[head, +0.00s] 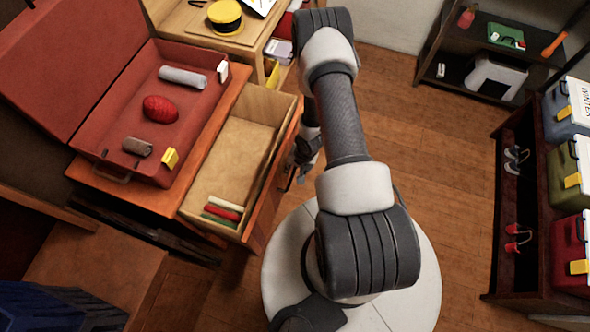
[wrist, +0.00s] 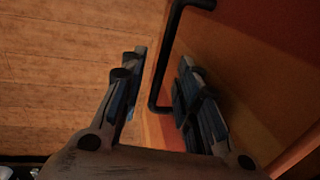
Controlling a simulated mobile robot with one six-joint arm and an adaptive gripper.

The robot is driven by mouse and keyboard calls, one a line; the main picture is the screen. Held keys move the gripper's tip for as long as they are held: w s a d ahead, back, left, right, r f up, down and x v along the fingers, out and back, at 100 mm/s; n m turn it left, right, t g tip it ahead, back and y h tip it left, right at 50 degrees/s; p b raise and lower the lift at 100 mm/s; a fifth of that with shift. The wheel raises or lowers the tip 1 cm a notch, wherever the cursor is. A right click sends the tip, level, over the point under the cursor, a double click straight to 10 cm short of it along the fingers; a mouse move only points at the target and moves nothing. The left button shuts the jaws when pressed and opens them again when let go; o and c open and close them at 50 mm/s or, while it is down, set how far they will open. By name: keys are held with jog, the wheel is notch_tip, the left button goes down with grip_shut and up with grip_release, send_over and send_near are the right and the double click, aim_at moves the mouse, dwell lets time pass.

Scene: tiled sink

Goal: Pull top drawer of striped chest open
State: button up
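The chest (head: 92,178) stands at the left with its wooden top drawer (head: 240,145) pulled well out. Red, white and green sticks lie in the drawer's near end. My gripper (head: 303,165) is beside the drawer's front on its right, partly hidden by my arm. In the wrist view my gripper (wrist: 161,60) is open, one finger on each side of the dark bar handle (wrist: 166,55). Gaps show between the handle and both fingers. The drawer front (wrist: 235,75) has orange and dark red bands.
An open red case (head: 190,130) with a red oval object, a grey roll and other small items sits on the chest. A desk (head: 248,48) stands behind. A shelf with boxes (head: 500,130) is at the right. Wooden floor (head: 430,140) is clear between.

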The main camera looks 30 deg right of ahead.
notch_tip(320, 180, up, 11)
jog(key=s+d, duration=0.1)
jog(key=shift+s+d+r, duration=0.2)
jog(key=shift+s, duration=0.2)
jog(key=shift+w, duration=0.1)
jog(key=w+r+n+t+h, duration=0.1)
jog(key=w+r+n+h, duration=0.1)
jog(key=r, duration=1.2)
jog(key=w+r+n+h, duration=0.1)
jog(key=r+n+h, duration=0.15)
jog(key=r, duration=1.25)
jog(key=s+a+r+n+t+y, duration=0.1)
jog(key=s+a+r+n+y, duration=0.2)
jog(key=s+a+r, duration=1)
jog(key=s+r+n, duration=0.1)
jog(key=s+n, duration=0.1)
jog(key=n, duration=0.1)
jog(key=shift+s+a+t+b, duration=0.15)
jog(key=shift+t+b, duration=0.2)
jog(key=shift+t, duration=0.05)
